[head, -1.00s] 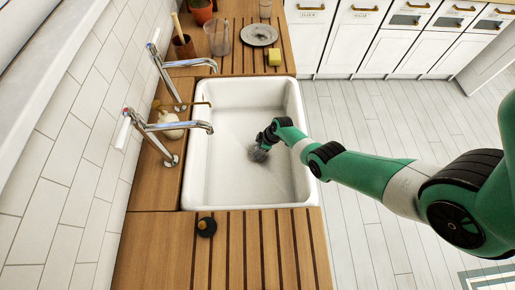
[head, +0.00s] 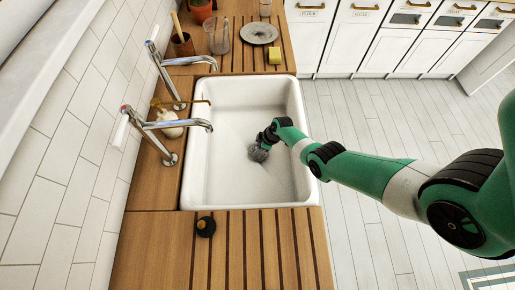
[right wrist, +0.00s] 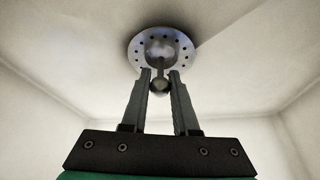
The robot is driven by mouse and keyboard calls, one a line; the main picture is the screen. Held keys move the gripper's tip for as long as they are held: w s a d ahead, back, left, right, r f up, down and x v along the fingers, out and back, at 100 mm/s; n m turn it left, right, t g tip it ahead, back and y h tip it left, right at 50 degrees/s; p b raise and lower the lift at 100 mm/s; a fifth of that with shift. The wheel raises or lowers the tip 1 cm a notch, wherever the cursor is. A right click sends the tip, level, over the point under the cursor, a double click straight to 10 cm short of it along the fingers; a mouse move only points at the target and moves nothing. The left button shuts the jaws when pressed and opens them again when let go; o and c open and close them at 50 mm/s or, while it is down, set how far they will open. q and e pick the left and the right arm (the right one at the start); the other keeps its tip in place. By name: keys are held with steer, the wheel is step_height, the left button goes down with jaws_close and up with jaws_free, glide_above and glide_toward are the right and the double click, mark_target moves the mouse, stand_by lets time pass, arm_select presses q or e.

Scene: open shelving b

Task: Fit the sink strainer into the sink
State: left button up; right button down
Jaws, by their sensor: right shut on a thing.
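The white sink (head: 198,150) is set into the wooden counter. My right gripper (head: 262,150) reaches down inside the basin. In the right wrist view, my right gripper (right wrist: 160,76) is shut on the sink strainer (right wrist: 141,50) by its small knob and stem. The strainer is a round grey metal disc with a ring of holes. It lies just beyond the fingertips, against or very near the basin floor. I cannot tell whether it sits in the drain, as the strainer and gripper hide that spot. My left gripper is not in view.
Two chrome taps (head: 182,125) (head: 188,65) reach over the sink's left side. A dark round object (head: 205,226) lies on the near counter. A yellow sponge (head: 274,57), grey plate (head: 259,33) and clear cup (head: 218,40) stand beyond the sink. The basin is otherwise empty.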

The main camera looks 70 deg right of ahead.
mark_target(257, 147)
steer(key=shift+f+b, duration=0.25)
steer(key=shift+b, duration=0.05)
stand_by(0.5)
steer(key=shift+c, duration=0.2)
jaws_free()
steer(key=shift+r, duration=0.15)
step_height(257, 147, up, 8)
steer(key=p, duration=0.8)
stand_by(0.7)
